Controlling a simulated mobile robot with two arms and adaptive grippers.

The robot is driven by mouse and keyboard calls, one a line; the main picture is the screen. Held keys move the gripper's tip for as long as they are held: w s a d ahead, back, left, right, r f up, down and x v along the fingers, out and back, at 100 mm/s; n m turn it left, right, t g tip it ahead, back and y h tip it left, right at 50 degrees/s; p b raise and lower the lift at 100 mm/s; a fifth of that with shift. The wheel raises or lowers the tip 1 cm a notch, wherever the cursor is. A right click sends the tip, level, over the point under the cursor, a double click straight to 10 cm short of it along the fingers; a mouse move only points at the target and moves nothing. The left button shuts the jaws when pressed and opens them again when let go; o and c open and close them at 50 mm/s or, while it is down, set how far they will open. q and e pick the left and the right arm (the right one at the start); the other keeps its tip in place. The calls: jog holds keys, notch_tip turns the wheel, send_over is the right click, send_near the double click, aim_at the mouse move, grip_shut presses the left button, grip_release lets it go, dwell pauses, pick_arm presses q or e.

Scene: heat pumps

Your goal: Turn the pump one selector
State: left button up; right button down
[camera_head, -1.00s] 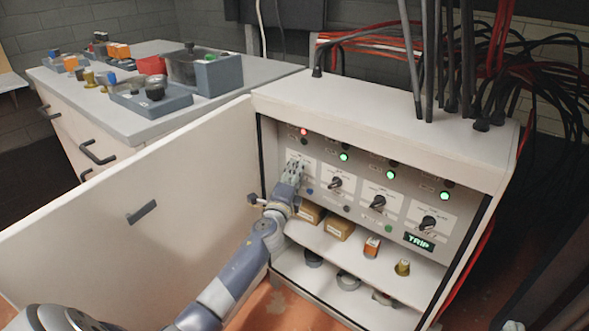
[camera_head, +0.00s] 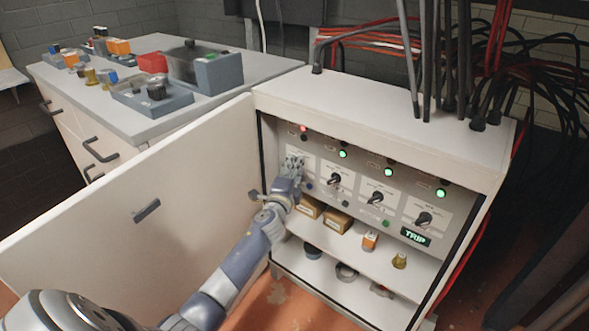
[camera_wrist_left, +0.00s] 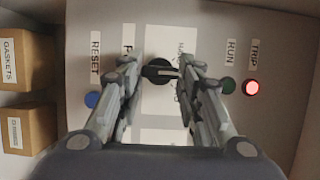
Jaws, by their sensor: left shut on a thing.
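The pump one selector is a black knob (camera_wrist_left: 158,71) on a white label plate, seen between my fingertips in the left wrist view. My left gripper (camera_head: 293,166) reaches into the open cabinet at the leftmost selector position and hides that knob in the head view. In the left wrist view my left gripper (camera_wrist_left: 158,66) has its two fingers on either side of the knob, shut on it. The red TRIP lamp (camera_wrist_left: 252,87) is lit and the green RUN lamp (camera_wrist_left: 228,86) is dark. A blue RESET button (camera_wrist_left: 92,99) is at left. My right gripper is not in view.
The cabinet door (camera_head: 130,210) stands open at left. Other selectors (camera_head: 376,198) line the panel to the right, with green lamps lit above. Boxes (camera_head: 336,222) and small parts sit on the shelf below. A workbench (camera_head: 200,107) stands behind the door.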

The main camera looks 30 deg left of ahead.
pick_arm(q)
jog(key=o, duration=1.1)
jog(key=shift+a, duration=0.1)
jog(key=shift+c, duration=0.2)
jog(key=v, duration=1.2)
jog(key=shift+s, duration=0.1)
